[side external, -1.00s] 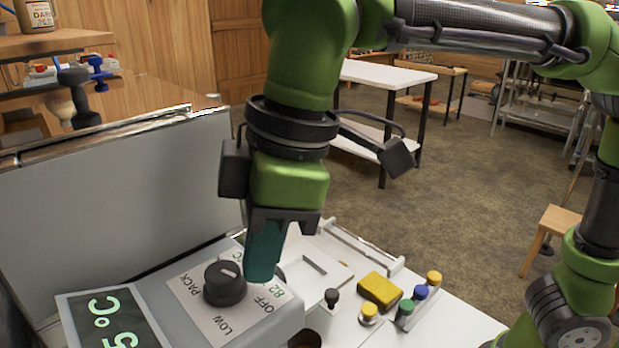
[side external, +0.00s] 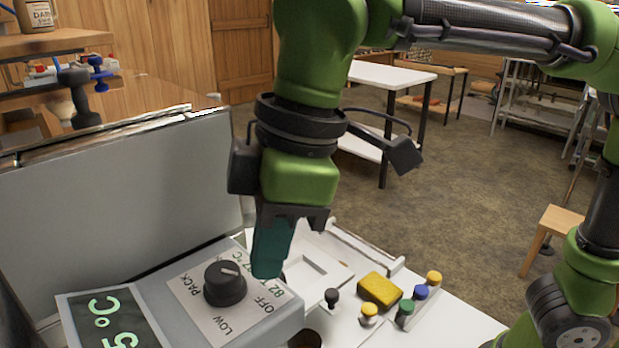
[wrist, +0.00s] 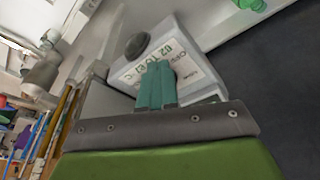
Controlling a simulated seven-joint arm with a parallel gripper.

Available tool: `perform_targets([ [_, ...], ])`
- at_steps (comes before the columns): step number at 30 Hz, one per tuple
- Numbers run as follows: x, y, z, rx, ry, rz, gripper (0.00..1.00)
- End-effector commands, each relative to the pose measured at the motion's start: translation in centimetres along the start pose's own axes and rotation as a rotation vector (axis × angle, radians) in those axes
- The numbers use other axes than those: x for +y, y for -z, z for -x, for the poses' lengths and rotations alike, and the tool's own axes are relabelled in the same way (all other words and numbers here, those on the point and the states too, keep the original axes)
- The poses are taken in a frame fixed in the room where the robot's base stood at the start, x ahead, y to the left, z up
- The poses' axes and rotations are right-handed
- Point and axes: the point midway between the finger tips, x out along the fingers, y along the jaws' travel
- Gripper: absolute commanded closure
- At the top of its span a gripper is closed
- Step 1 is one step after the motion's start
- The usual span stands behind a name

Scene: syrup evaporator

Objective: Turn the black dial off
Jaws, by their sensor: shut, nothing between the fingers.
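The black dial (side external: 225,284) stands on a white label plate (side external: 206,318) on the grey control box. The label reads PACK, LOW and OFF, and the white pointer line on the dial's top lies toward the upper right, away from the word LOW. My gripper (side external: 268,274) is shut and empty, its teal fingers pointing down just right of the dial, beside the OFF text, apart from the dial. Whether the fingertips touch the label is unclear.
A green-lit temperature display (side external: 112,322) is left of the dial. A yellow sponge (side external: 379,290) and several coloured-top bottles stand on the white surface at right. A tall grey panel (side external: 120,190) rises behind the box. Open space lies above the dial.

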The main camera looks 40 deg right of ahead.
Motion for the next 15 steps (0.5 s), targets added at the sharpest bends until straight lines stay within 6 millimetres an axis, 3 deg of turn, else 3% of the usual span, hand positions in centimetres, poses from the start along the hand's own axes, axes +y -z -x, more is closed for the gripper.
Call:
perform_targets([
  [15,0.0,1.4,5.2,0.0,0.0,0.0,1.0],
])
